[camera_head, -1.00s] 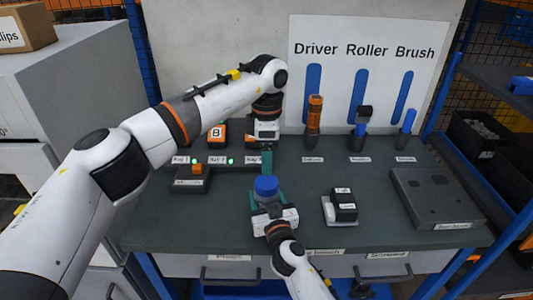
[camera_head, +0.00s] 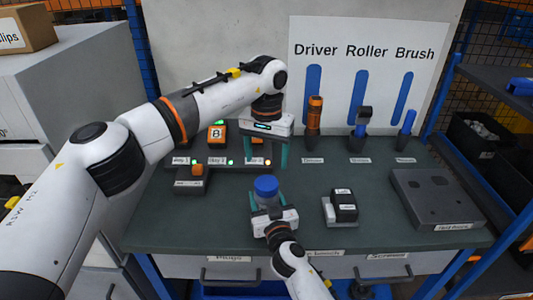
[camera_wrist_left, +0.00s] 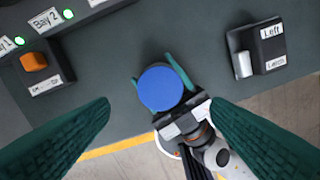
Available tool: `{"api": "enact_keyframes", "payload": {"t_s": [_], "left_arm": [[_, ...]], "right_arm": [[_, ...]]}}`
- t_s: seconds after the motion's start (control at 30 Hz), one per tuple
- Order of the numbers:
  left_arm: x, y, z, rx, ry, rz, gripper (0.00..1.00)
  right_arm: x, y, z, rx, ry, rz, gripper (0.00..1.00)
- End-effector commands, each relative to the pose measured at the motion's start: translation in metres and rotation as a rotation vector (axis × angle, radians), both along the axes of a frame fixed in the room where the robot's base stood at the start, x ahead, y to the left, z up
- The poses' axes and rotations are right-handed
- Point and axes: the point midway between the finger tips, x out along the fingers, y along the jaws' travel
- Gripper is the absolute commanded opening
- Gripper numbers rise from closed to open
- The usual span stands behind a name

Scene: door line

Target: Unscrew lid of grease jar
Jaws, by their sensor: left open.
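The grease jar (camera_head: 267,202) stands upright with a blue lid (camera_head: 266,187) on top. The lid shows as a blue disc in the left wrist view (camera_wrist_left: 160,88). My right gripper (camera_head: 267,206) comes from the front edge, with its teal fingers on both sides of the jar body, below the lid. My left gripper (camera_head: 267,163) is open and empty, pointing down, above and a little behind the jar. In the left wrist view the lid lies between its spread fingers, some way below. Much of the jar body is hidden by the right gripper.
Bays with green lights (camera_head: 230,162) and an orange block (camera_head: 197,170) are at the left. A black-and-white block (camera_head: 341,207) stands right of the jar. A dark board (camera_head: 435,197) lies far right. Upright tools, including an orange-handled one (camera_head: 314,115), line the back.

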Motion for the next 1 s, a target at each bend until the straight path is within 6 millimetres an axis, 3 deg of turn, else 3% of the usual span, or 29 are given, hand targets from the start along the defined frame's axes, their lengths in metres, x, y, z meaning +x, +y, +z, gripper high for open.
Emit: {"api": "enact_keyframes", "payload": {"t_s": [0.17, 0.6, 1.0], "left_arm": [[0.000, 0.000, -0.011, 0.001, 0.002, -0.040, 0.72], [0.000, 0.000, -0.072, 0.000, 0.001, -0.037, 0.72], [0.000, 0.000, -0.080, 0.000, 0.000, -0.037, 0.72]], "right_arm": [[0.000, 0.000, -0.002, -0.001, 0.003, 0.000, 0.00], [0.000, 0.000, -0.002, -0.001, 0.003, 0.000, 0.00], [0.000, 0.000, -0.002, -0.001, 0.003, 0.000, 0.00]]}}
